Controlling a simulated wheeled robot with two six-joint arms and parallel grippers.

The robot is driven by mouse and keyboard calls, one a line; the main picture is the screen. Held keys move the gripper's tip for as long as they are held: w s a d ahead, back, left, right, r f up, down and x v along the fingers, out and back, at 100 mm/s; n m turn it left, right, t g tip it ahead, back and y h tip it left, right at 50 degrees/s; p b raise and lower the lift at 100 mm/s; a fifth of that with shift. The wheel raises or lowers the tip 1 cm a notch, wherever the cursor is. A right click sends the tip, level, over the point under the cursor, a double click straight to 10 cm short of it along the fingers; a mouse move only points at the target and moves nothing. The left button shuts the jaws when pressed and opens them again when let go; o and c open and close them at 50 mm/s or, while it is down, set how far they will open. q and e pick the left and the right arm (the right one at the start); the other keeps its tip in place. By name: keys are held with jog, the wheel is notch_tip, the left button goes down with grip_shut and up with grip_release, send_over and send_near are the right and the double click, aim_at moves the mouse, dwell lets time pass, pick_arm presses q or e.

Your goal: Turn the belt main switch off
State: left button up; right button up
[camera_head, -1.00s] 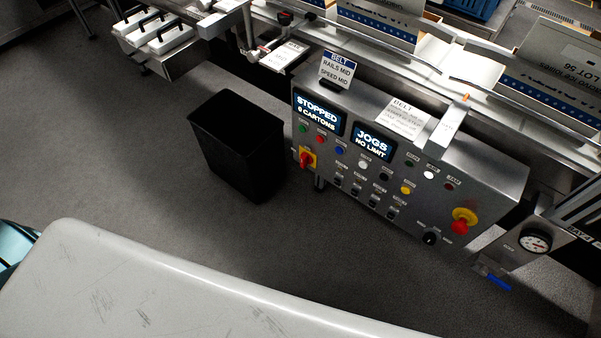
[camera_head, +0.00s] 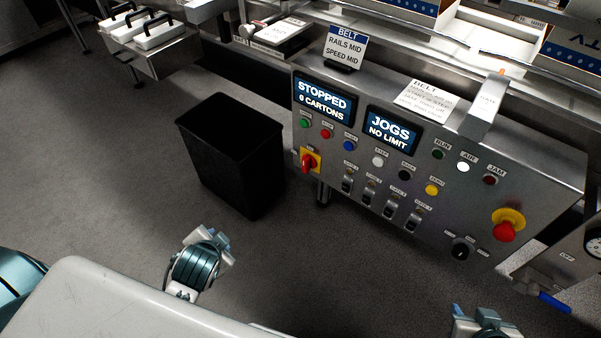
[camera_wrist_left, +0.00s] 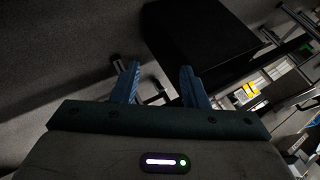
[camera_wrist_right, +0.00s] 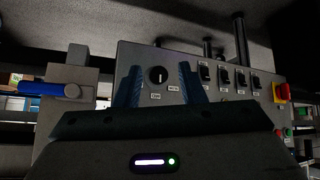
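The belt main switch (camera_head: 309,161) is a red rotary handle on a yellow plate, at the left end of the steel control panel (camera_head: 470,205). It also shows at the right edge of the right wrist view (camera_wrist_right: 281,92). The handle stands roughly upright in the head view. My left gripper (camera_head: 220,240) is low, in front of the black bin, apart from the panel; its fingers are open and empty in the left wrist view (camera_wrist_left: 158,85). My right gripper (camera_head: 480,314) is at the bottom edge; its open, empty fingers face a black selector knob (camera_wrist_right: 158,75).
The displays read STOPPED (camera_head: 323,98) and JOGS (camera_head: 391,130). A red emergency button (camera_head: 505,230) is at the panel's right. The black bin (camera_head: 232,155) stands left of the panel. A white surface (camera_head: 110,300) is in front. Floor between is clear.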

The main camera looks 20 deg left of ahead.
pick_arm(q)
jog(key=w+a+r+m+t+y, duration=0.2)
jog(key=w+m+t, duration=0.2)
jog(key=w+m, duration=0.3)
pick_arm(e)
jog(key=w+a+r+t+y, duration=0.1)
jog(key=w+r+t, duration=0.3)
jog(key=r, duration=0.3)
jog(key=w+a+r+t, duration=0.1)
jog(key=w+r+t, duration=0.2)
jog(key=r+t, duration=0.3)
pick_arm(q)
jog(key=m+t+h, duration=0.6)
jog(key=m+h, duration=0.5)
jog(key=m, duration=1.6)
send_near(303, 164)
jog(key=x, duration=0.7)
jog(key=shift+w+d+r, duration=0.1)
jog(key=shift+w+r, duration=0.05)
jog(key=shift+w+d, duration=0.2)
jog(key=shift+w, duration=0.4)
pick_arm(e)
jog(key=s+r+t+y, duration=0.1)
jog(key=s+r+t, duration=0.2)
jog(key=r+t, duration=0.4)
jog(key=shift+s+r+t, duration=0.15)
jog(key=shift+r+t, duration=0.15)
jog(key=shift+r, duration=3.2)
pick_arm(q)
grip_shut()
